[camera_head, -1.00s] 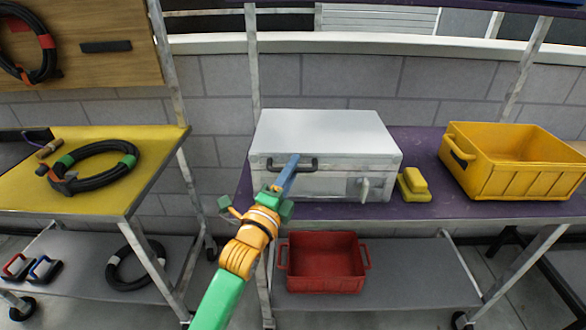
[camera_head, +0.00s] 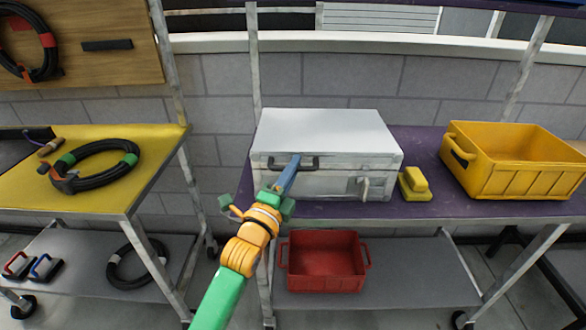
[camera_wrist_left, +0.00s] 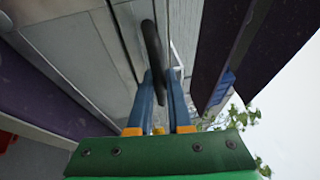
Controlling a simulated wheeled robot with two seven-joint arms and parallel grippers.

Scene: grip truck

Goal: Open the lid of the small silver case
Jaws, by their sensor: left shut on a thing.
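The small silver case (camera_head: 330,130) stands on the purple table top, its front towards me. A dark bar handle (camera_head: 308,164) is on the left part of its front, and a latch-like lever (camera_head: 365,187) is at the lower right. My left gripper (camera_head: 294,163) is shut on the handle, its blue fingers reaching it from below. In the left wrist view, the fingers (camera_wrist_left: 163,75) close around the dark handle (camera_wrist_left: 152,45). The lid looks down or nearly down; a small gap cannot be told. My right gripper is not in view.
A yellow block (camera_head: 415,185) sits just right of the case, and a yellow crate (camera_head: 530,180) stands further right. A red bin (camera_head: 325,283) is on the lower shelf. A yellow table (camera_head: 80,200) with a black cable coil (camera_head: 100,174) is at the left.

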